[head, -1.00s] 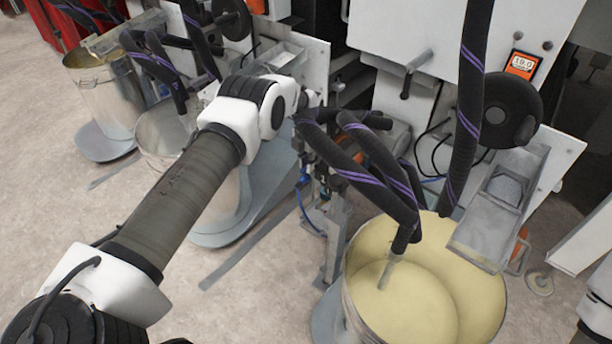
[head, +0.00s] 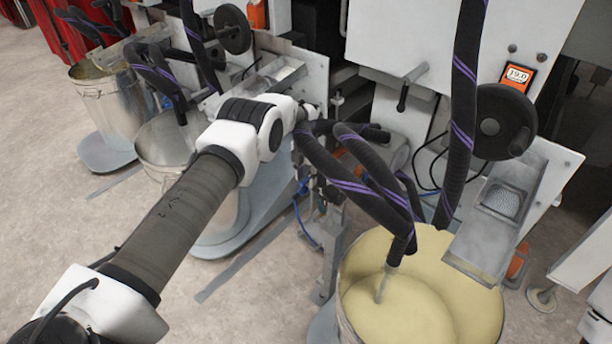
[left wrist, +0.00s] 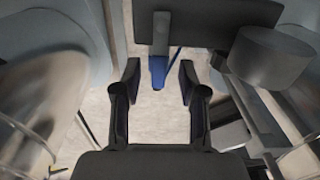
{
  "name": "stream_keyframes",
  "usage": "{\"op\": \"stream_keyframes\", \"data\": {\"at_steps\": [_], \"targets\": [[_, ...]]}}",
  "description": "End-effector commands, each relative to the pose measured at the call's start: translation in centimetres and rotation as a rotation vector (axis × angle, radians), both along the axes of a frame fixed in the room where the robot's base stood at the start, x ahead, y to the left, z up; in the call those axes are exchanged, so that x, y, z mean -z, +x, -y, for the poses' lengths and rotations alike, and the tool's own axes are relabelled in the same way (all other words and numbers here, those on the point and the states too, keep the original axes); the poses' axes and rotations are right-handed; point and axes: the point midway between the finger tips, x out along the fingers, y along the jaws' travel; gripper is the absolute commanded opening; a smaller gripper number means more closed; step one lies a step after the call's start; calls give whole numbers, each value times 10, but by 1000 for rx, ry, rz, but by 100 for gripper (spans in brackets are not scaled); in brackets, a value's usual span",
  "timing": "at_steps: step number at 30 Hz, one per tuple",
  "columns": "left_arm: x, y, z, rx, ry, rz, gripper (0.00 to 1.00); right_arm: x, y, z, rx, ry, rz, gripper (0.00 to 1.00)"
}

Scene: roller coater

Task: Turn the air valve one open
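A blue lever-like part (left wrist: 158,72), which looks like the air valve's handle, hangs under a grey bracket in the left wrist view. My left gripper (left wrist: 160,80) is open, with one finger on either side of the lever's line. Whether the fingers are level with the lever or short of it, I cannot tell. In the head view my left arm reaches in to the machine frame beside the black hoses. Its gripper and the valve are hidden there behind the wrist and hoses. My right gripper is not in view.
Thick black hoses (head: 355,185) with purple stripes hang just right of my left wrist. A drum of pale yellow liquid (head: 400,308) stands below them. A metal chute (head: 497,215) and black handwheel (head: 503,122) are at the right. Other drums (head: 112,105) stand at the left. The floor (head: 60,190) at left is clear.

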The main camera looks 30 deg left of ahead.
Motion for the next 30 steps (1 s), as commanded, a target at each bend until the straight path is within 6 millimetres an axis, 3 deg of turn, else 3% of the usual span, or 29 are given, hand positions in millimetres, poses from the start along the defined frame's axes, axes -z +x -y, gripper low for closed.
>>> {"op": "stream_keyframes", "data": {"at_steps": [5, 8, 18, 21, 30], "targets": [[-4, 0, 0, 1, 1, 1, 42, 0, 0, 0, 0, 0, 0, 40], [-17, 1, 0, 1, 0, 3, 42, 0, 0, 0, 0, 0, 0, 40], [-98, 1, 0, 0, 0, 3, 42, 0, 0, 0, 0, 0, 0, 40], [-113, 0, 0, 0, 0, 0, 42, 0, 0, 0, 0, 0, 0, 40], [-120, 0, 0, 0, 0, 0, 42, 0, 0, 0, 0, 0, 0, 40]]}}
